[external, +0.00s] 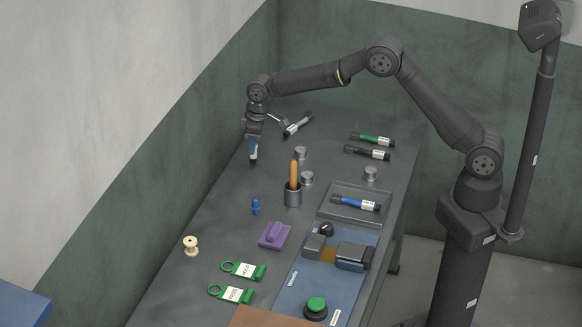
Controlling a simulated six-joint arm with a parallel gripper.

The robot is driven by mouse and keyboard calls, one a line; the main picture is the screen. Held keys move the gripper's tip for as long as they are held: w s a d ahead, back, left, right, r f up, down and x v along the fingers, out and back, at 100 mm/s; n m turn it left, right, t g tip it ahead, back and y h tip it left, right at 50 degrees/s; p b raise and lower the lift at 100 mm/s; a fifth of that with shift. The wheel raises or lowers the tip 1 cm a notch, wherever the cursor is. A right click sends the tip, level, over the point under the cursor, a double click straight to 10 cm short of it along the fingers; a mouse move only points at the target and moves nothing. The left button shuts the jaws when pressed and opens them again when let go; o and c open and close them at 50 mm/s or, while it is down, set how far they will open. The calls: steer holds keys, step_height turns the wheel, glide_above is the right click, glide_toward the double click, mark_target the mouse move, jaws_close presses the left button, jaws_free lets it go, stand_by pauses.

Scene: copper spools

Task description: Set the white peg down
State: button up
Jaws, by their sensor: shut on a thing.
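My gripper (253,148) points down over the far left part of the grey table. It is shut on the white peg (253,154), which shows only as a small pale patch between and below the fingers. The rest of the peg is hidden by the fingers. I cannot tell whether its lower end touches the table.
Small metal spools (301,153) stand nearby.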

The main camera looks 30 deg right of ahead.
steer(key=w+d+m, duration=0.2)
steer(key=d, duration=0.1)
glide_above(236, 190)
steer(key=shift+m, duration=0.3)
steer(key=f, duration=0.7)
steer(key=shift+d, duration=0.3)
steer(key=shift+s+a+f, duration=0.1)
steer(key=shift+f, duration=1.9)
steer(key=shift+f, duration=0.15)
steer(key=o, duration=0.9)
